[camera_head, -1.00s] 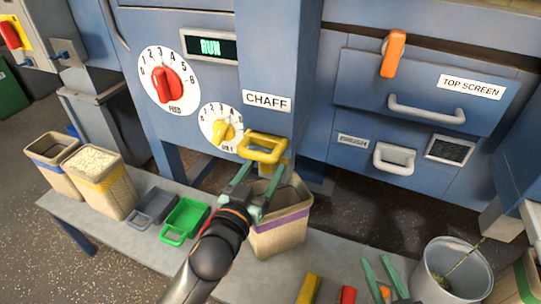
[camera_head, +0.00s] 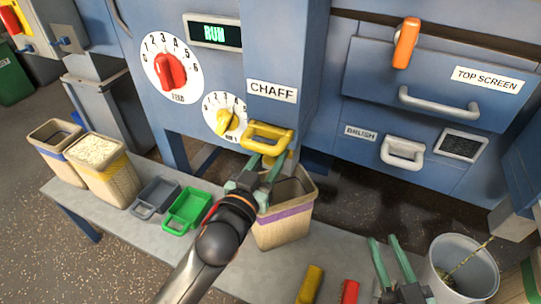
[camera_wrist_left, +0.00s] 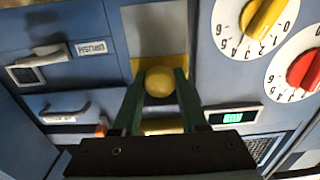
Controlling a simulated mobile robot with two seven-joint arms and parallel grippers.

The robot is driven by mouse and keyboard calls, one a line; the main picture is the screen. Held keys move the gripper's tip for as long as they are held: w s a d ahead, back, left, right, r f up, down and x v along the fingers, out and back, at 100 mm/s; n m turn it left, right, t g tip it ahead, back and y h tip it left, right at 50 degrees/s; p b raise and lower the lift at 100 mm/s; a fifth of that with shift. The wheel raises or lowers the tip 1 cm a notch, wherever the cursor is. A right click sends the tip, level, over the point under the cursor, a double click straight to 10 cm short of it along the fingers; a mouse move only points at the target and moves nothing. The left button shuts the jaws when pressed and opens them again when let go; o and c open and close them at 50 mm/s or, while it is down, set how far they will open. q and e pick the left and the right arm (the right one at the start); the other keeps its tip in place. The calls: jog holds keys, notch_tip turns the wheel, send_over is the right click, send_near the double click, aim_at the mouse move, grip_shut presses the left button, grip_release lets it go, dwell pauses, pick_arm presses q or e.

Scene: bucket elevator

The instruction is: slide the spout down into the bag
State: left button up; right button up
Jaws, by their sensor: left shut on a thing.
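The yellow spout (camera_head: 268,137) with its loop handle sits under the CHAFF sign. The bag (camera_head: 284,222), tan with a purple band, stands open on the bench just below it. My left gripper (camera_head: 263,168) reaches up to the spout over the bag's left side. In the left wrist view its fingers (camera_wrist_left: 160,85) are shut on a rounded yellow part of the spout. The spout's lower end and its relation to the bag's mouth are partly hidden. My right gripper (camera_head: 386,243) is empty, its fingers apart, at the lower right.
Two more bags (camera_head: 108,170) stand at the bench's left end. A grey tray (camera_head: 157,195) and a green tray (camera_head: 188,209) lie beside them. A yellow block (camera_head: 310,285), a red block (camera_head: 350,291) and a grey bucket (camera_head: 462,266) are at the lower right.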

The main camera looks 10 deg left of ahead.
pick_arm(q)
grip_shut()
dwell(0.8)
